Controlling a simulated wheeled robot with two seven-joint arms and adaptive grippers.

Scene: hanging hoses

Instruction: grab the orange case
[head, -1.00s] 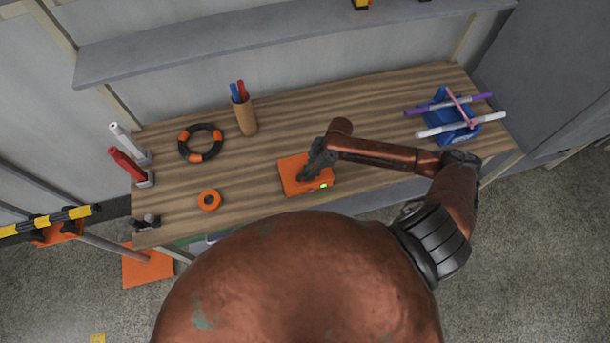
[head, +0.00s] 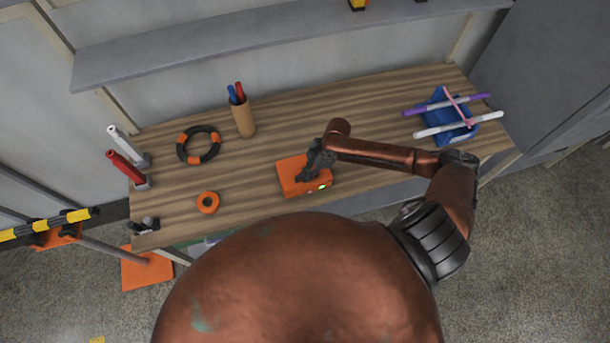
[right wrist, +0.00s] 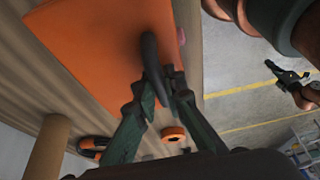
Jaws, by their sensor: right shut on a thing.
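The orange case (head: 290,188) lies flat on the wooden table near its front edge, with a small green light on its front side. My right gripper (head: 313,172) is over its top, shut on the case's dark handle. In the right wrist view the orange case (right wrist: 105,45) fills the upper left, and the fingertips (right wrist: 160,85) meet at the dark handle (right wrist: 152,60). The fingers partly hide the handle. My left gripper (right wrist: 287,76) shows small at the right of the wrist view, away from the case; its jaw state is unclear.
The table (head: 260,165) also holds an orange ring (head: 208,203), a black-and-orange ring (head: 199,146), a pen cup (head: 244,118), upright markers (head: 127,165) at left, and a blue holder (head: 447,118) with long markers at right. A grey shelf (head: 270,40) runs behind.

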